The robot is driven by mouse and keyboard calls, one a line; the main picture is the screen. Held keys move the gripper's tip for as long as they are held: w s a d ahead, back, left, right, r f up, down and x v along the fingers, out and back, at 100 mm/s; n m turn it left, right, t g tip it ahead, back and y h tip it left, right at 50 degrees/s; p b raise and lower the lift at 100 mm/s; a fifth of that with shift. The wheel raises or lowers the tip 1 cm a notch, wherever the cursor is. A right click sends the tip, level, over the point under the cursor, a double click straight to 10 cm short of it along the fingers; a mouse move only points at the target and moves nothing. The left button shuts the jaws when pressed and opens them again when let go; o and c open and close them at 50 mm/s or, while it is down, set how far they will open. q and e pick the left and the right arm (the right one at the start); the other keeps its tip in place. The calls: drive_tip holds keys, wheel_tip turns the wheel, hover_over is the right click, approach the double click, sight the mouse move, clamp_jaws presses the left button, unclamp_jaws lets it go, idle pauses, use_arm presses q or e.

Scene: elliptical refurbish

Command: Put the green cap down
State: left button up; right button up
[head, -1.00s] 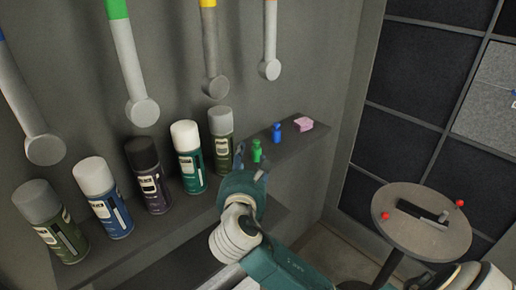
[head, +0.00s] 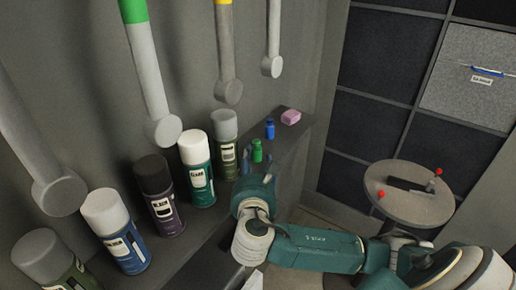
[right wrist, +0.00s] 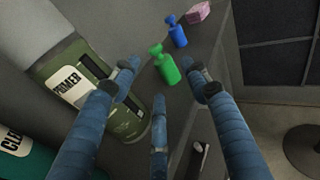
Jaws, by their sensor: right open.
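The green cap (head: 257,151) looks like a small bottle-shaped piece and stands on the grey shelf. It also shows in the right wrist view (right wrist: 167,68), upright on the shelf near its edge. My right gripper (head: 257,170) is at the cap, on the near side of the shelf. In the right wrist view my right gripper (right wrist: 160,88) has its fingers spread, with the cap between and beyond the fingertips. I see no clear contact. My left gripper is not in view.
A blue piece (head: 270,129) and a pink block (head: 291,117) stand further along the shelf. A green primer can (head: 226,145) is close on the left, with several other spray cans. Paddle-ended bars hang above. A round table (head: 420,210) stands at right.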

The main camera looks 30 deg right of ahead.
sight(254, 151)
drive_tip(key=shift+w+d, duration=0.25)
drive_tip(key=shift+w, duration=0.45)
drive_tip(key=p+x, duration=0.2)
drive_tip(key=x, duration=0.2)
drive_tip(key=shift+w+d+f, duration=0.25)
drive_tip(key=shift+w, duration=0.1)
drive_tip(key=shift+s, duration=0.1)
drive_tip(key=c, duration=0.6)
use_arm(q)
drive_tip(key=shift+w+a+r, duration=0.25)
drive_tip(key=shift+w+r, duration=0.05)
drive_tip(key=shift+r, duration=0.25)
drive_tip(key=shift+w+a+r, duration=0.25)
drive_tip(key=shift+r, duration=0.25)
use_arm(e)
drive_tip(key=shift+o, duration=0.2)
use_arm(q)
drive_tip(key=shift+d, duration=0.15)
use_arm(e)
drive_tip(key=shift+c, duration=0.4)
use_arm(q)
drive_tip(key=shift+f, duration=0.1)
